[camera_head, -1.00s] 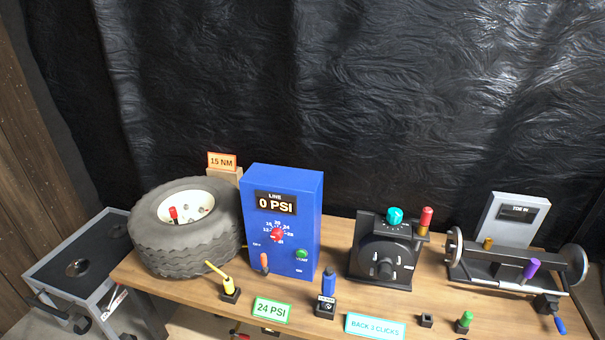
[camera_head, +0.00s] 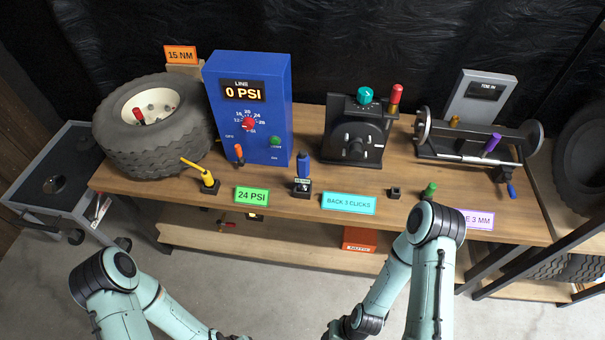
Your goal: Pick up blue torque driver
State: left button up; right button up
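The blue torque driver (camera_head: 303,162) stands upright, blue handle up, in a small black holder (camera_head: 302,193) with a small label on its front. It is near the front edge of the wooden bench, between the green 24 PSI sign and the teal BACK 3 CLICKS sign. Its lower end is hidden in the holder. Only links of my two arms show at the bottom of the view, in front of and below the bench. Neither gripper's fingers can be seen, and nothing of mine touches the driver.
A blue LINE 0 PSI box (camera_head: 247,108) stands behind the driver, left of it. A yellow-handled tool (camera_head: 205,177) is to its left. A black dial unit (camera_head: 355,130) is behind right. A tire (camera_head: 155,125) fills the bench's left end. A green-topped piece (camera_head: 429,190) stands at right front.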

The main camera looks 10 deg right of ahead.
aim_at(304, 165)
jog(key=i+j+u, duration=0.15)
jog(key=i+j, duration=0.2)
jog(key=i+j+u, duration=0.1)
jog(key=i+j, duration=0.15)
jog(key=i, duration=0.2)
jog(key=i+j+u, duration=0.15)
jog(key=i, duration=0.25)
jog(key=z, duration=2)
jog(key=l+u, duration=0.1)
jog(key=u, duration=0.85)
jog(key=k+l+u, duration=0.45)
jog(key=l+u, duration=0.15)
jog(key=l, duration=0.05)
